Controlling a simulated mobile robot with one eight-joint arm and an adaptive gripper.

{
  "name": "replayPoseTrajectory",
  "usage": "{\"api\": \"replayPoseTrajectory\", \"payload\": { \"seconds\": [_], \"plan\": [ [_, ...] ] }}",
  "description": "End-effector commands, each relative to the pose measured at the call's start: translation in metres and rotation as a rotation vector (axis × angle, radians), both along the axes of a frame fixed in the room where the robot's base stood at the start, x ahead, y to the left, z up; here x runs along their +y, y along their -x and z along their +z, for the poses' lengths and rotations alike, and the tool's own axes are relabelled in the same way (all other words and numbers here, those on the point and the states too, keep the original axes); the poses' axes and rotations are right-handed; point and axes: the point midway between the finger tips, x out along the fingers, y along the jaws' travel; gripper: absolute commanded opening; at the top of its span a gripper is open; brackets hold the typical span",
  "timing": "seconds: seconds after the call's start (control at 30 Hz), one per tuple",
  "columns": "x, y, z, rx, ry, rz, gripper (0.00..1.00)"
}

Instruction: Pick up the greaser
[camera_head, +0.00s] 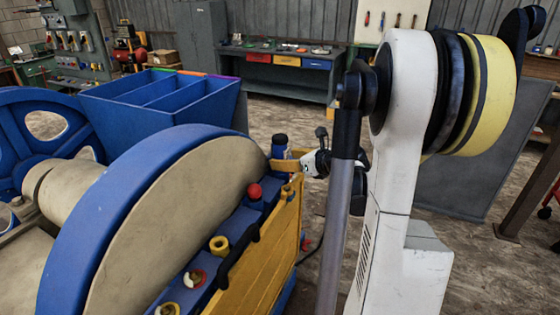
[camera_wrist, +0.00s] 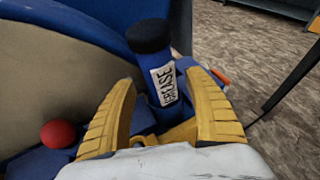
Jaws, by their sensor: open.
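The greaser (camera_wrist: 163,80) is a blue bottle with a black cap and a white label reading GREASE. In the wrist view it stands between the two yellow fingers of my gripper (camera_wrist: 160,77), which are spread apart. Its lower end is partly hidden behind the gripper. In the head view the greaser (camera_head: 280,147) shows at the far end of the blue ledge of the machine, with my gripper (camera_head: 283,160) around it. I cannot tell whether a finger touches it.
A red ball knob (camera_head: 255,191) and a yellow ring-shaped part (camera_head: 219,245) sit on the ledge beside a large blue-rimmed wheel (camera_head: 130,200). A yellow panel (camera_head: 265,255) flanks the ledge. A blue bin (camera_head: 160,95) stands behind. Open floor lies to the right.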

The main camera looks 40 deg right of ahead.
Motion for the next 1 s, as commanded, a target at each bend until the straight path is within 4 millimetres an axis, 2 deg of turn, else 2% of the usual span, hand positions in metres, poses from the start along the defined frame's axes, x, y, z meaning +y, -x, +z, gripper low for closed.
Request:
{"api": "replayPoseTrajectory", "payload": {
  "seconds": [0.13, 0.37, 0.47, 0.5, 0.57, 0.6, 1.0],
  "plan": [
    [0.001, -0.021, -0.01, 0.001, 0.0, 0.002, 0.62],
    [0.0, -0.024, -0.01, 0.001, 0.001, -0.001, 0.62],
    [0.0, -0.024, -0.01, 0.001, 0.001, 0.0, 0.36],
    [0.0, -0.024, -0.01, 0.001, 0.001, 0.0, 0.23],
    [0.0, -0.024, -0.01, 0.001, 0.001, 0.0, 0.05],
    [0.0, -0.024, -0.01, 0.001, 0.001, 0.0, 0.0],
    [0.0, -0.024, -0.007, 0.0, 0.001, 0.0, 0.0]
  ]
}}
